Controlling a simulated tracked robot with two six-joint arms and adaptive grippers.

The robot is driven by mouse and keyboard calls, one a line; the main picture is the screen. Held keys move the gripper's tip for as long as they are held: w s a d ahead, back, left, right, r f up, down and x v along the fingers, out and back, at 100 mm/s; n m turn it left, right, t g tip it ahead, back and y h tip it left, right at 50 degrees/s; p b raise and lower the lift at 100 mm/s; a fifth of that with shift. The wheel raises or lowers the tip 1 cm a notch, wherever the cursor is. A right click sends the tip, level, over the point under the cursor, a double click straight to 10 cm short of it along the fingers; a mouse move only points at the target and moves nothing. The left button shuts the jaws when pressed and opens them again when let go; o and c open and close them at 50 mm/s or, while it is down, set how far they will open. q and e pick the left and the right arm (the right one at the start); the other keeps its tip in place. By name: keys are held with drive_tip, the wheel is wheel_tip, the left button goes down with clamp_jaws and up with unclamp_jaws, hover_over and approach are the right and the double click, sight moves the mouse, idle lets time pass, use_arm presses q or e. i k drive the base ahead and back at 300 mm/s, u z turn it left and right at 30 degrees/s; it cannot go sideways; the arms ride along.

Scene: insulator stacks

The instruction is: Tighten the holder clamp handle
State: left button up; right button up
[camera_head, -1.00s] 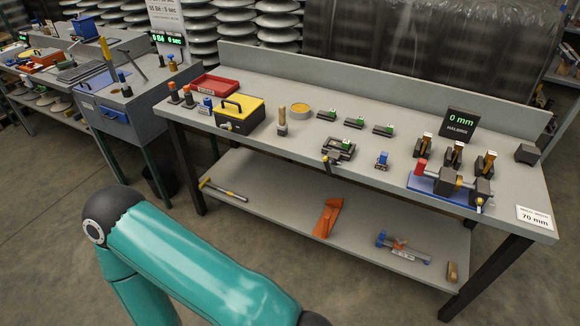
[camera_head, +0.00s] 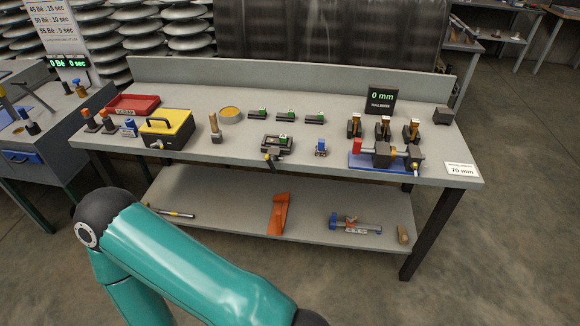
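A small dark holder fixture (camera_head: 267,141) with a green-marked piece on it sits at the front middle of the workbench. A dark handle with a pale tip (camera_head: 271,156) sticks out from it over the bench's front edge. A blue-based clamping device (camera_head: 371,161) with a red block and dark jaws stands further right, with a small yellow part at its right end. I cannot tell for sure which of these has the task's clamp handle, nor how tight either is. A teal arm of mine crosses the lower left. Neither gripper is in view.
The workbench (camera_head: 330,175) also holds a yellow-lidded box (camera_head: 170,127), a red tray (camera_head: 133,105), a small blue item (camera_head: 320,148) and a "0 mm" display (camera_head: 381,100). The lower shelf holds an orange piece (camera_head: 279,213) and tools. Floor to the right is clear.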

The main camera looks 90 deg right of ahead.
sight(270, 160)
drive_tip(key=u, duration=1.45)
drive_tip(key=i, duration=0.1)
drive_tip(key=z, duration=2.7)
drive_tip(key=k, duration=0.9)
drive_tip(key=z, duration=0.35)
drive_tip(key=i, duration=0.5)
drive_tip(key=u, duration=0.05)
